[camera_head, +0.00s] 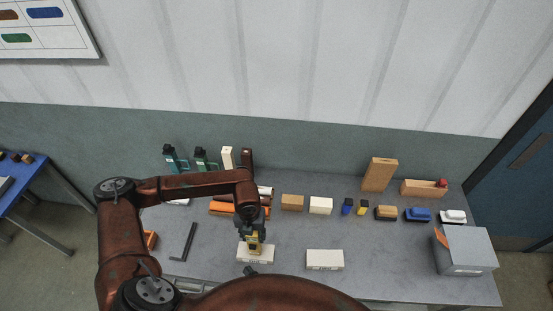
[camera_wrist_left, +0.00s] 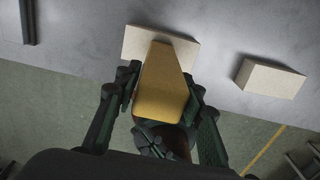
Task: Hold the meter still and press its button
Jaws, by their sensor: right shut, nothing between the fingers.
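The yellow meter (camera_wrist_left: 165,85) is between the fingers of my left gripper (camera_wrist_left: 160,92) in the left wrist view, one finger along each side. In the head view the yellow meter (camera_head: 256,246) shows below my left gripper (camera_head: 253,234), in front of a pale block (camera_head: 246,257). Whether it touches that block I cannot tell. My right gripper (camera_wrist_left: 153,140) shows as dark shut fingers by the meter's lower end in the left wrist view. In the head view only a small dark tip of my right gripper (camera_head: 251,271) shows. The meter's button is not visible.
A second pale block (camera_head: 324,260) lies to the right on the grey table (camera_head: 375,265). A black angled bar (camera_head: 186,243) lies to the left. Blocks, brushes and bottles line the back. A grey box (camera_head: 466,252) stands at the right end.

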